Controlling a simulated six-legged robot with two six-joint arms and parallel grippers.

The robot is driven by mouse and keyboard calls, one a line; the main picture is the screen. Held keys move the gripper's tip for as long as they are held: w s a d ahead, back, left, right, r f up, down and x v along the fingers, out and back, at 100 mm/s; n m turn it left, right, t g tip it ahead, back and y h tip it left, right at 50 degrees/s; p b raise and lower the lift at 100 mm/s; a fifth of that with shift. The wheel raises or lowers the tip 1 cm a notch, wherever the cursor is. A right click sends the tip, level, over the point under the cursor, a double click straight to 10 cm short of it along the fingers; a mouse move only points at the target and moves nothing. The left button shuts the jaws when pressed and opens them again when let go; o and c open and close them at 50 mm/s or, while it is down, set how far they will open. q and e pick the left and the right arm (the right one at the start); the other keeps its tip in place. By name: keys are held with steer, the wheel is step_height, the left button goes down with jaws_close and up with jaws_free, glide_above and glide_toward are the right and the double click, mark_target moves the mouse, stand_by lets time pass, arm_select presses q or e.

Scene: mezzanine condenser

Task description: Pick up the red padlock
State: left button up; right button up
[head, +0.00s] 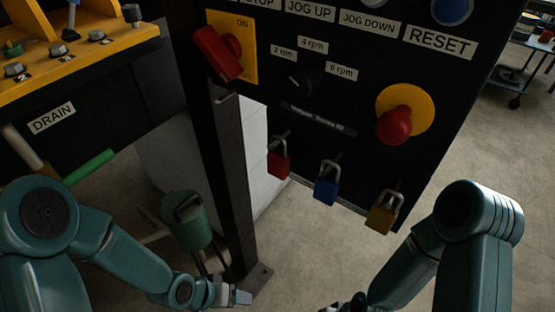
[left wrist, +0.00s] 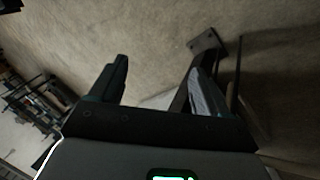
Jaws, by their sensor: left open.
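The red padlock (head: 280,162) hangs by its shackle from a hook low on the black control panel (head: 350,120). It is the leftmost of three padlocks in the head view. My left gripper (head: 238,297) is at the bottom of the head view, well below and left of the red padlock, by the foot of the post. In the left wrist view the left gripper (left wrist: 160,82) is open, with nothing between its fingers but floor behind. No padlock shows there. My right gripper (head: 337,308) is barely in view at the bottom edge of the head view; its fingers are mostly cut off.
A blue padlock (head: 326,189) and a yellow padlock (head: 382,216) hang to the right. A red emergency knob (head: 394,125) and a red switch handle (head: 217,53) stick out above. A dark post (head: 233,190) stands left of the padlocks, with a green can (head: 185,220) beyond.

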arm_select(q)
steer(key=w+d+r+m+t+p, duration=0.1)
steer(key=w+r+m+t, duration=0.15)
steer(key=r, duration=0.75)
steer(key=w+d+r+m+t+p, duration=0.15)
steer(key=w+r, duration=0.25)
steer(key=r, duration=0.7)
steer(key=m+t+h+p, duration=0.1)
steer(key=m+t+h, duration=0.2)
steer(key=t, duration=0.2)
glide_toward(275, 160)
steer(key=v, duration=0.5)
steer(key=b+x, duration=0.2)
steer(key=x, duration=0.3)
steer(key=b+x, duration=0.3)
steer(key=x, duration=0.2)
steer(key=shift+w+d, duration=0.2)
steer(key=shift+d, duration=0.3)
steer(key=x, duration=0.3)
steer(key=p+x, duration=0.1)
steer(key=x, duration=0.1)
steer(key=shift+w+a+f, duration=0.15)
steer(key=shift+w+f, duration=0.2)
steer(key=shift+w, duration=0.05)
steer(key=shift+s, duration=0.1)
steer(key=shift+r, duration=0.1)
steer(key=shift+c, duration=0.6)
steer(key=c, duration=1)
